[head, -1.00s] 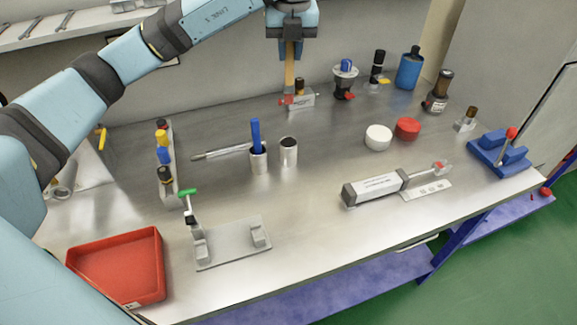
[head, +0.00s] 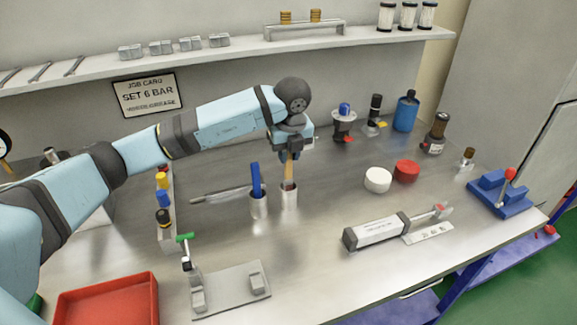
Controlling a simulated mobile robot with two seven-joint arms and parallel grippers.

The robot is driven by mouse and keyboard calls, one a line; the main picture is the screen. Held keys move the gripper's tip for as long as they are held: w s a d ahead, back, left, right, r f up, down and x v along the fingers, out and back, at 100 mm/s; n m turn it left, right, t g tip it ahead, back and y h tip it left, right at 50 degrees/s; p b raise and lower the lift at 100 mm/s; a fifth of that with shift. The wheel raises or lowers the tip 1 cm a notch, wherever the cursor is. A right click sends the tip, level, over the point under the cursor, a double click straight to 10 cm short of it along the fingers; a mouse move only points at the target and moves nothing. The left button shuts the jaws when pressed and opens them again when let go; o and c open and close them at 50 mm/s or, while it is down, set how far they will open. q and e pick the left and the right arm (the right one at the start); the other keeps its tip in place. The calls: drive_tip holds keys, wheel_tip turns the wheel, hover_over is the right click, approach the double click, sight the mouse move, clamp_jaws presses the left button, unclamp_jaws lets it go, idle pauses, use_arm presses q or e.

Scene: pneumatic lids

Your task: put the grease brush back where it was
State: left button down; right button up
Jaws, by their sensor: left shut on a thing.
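The grease brush (head: 289,168) has a tan wooden handle and stands about upright. My left gripper (head: 290,148) is shut on the upper part of its handle. The brush's lower end is at the mouth of the right metal cup (head: 289,197), and its tip is hidden inside or behind the rim. The left metal cup (head: 259,207), just beside it, holds a blue-handled tool (head: 256,180). My right gripper is not in view.
A grey rod-like tool (head: 220,194) lies left of the cups. A rail with coloured knobs (head: 163,200), a green-handled clamp fixture (head: 230,290) and a red tray (head: 108,302) are further left. White (head: 378,180) and red (head: 406,171) round caps and a cylinder (head: 377,231) lie right.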

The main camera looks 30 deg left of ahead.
sight(288, 177)
use_arm(q)
wheel_tip(288, 177, down, 4)
drive_tip(key=shift+f, duration=0.25)
drive_tip(key=shift+f, duration=0.2)
drive_tip(key=c, duration=1)
unclamp_jaws()
drive_tip(key=shift+r, duration=0.1)
drive_tip(key=shift+r, duration=0.1)
drive_tip(key=r, duration=0.4)
drive_tip(key=s+d+r, duration=0.1)
drive_tip(key=r, duration=0.3)
drive_tip(key=r+b, duration=0.1)
drive_tip(key=r, duration=0.3)
drive_tip(key=shift+s+d, duration=0.15)
drive_tip(key=shift+d, duration=0.05)
